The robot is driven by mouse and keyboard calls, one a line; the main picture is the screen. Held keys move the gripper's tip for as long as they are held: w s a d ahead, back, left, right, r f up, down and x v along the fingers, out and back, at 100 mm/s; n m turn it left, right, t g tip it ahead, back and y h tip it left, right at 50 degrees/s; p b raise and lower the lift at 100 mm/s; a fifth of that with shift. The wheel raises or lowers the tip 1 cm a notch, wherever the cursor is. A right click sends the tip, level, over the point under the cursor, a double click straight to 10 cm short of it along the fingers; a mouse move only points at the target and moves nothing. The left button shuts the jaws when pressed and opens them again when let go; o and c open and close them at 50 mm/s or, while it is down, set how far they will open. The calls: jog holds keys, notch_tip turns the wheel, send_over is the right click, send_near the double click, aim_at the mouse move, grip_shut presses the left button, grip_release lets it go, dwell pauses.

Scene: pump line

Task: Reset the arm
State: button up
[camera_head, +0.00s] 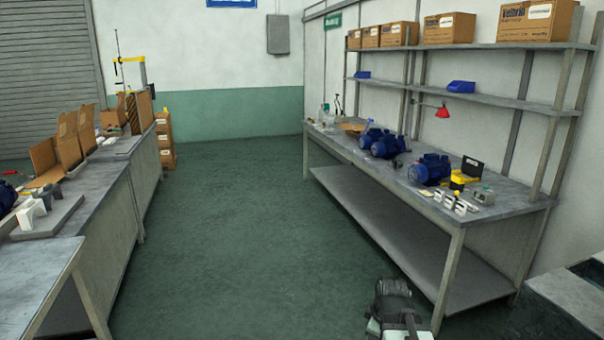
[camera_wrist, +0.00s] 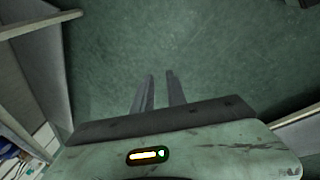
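My gripper shows in the wrist view as two dark grey fingers (camera_wrist: 160,75) pointing out over the green floor. A narrow gap with bare floor in it lies between them, so the gripper is open a little and empty. In the head view, a dark part of my arm (camera_head: 393,300) is at the bottom edge, right of centre, low beside the front leg of the right workbench. The fingers cannot be made out there.
The right workbench (camera_head: 512,207) holds several blue pumps (camera_head: 430,169) and small parts. Its lower shelf (camera_head: 400,235) is bare. The left workbench (camera_head: 110,195) carries open cardboard boxes. A grey block (camera_head: 570,300) stands at the lower right. The floor (camera_head: 250,210) between the benches is clear.

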jog(key=s+a+f+m+g, duration=0.1)
jog(key=s+a+m+g, duration=0.3)
jog(key=s+a+m, duration=0.5)
notch_tip(320, 180, up, 12)
jog(key=m+p, duration=0.2)
jog(key=p, duration=1)
jog(key=shift+w+a+r+p, duration=0.15)
jog(key=shift+w+p, duration=0.15)
jog(key=shift+w, duration=0.1)
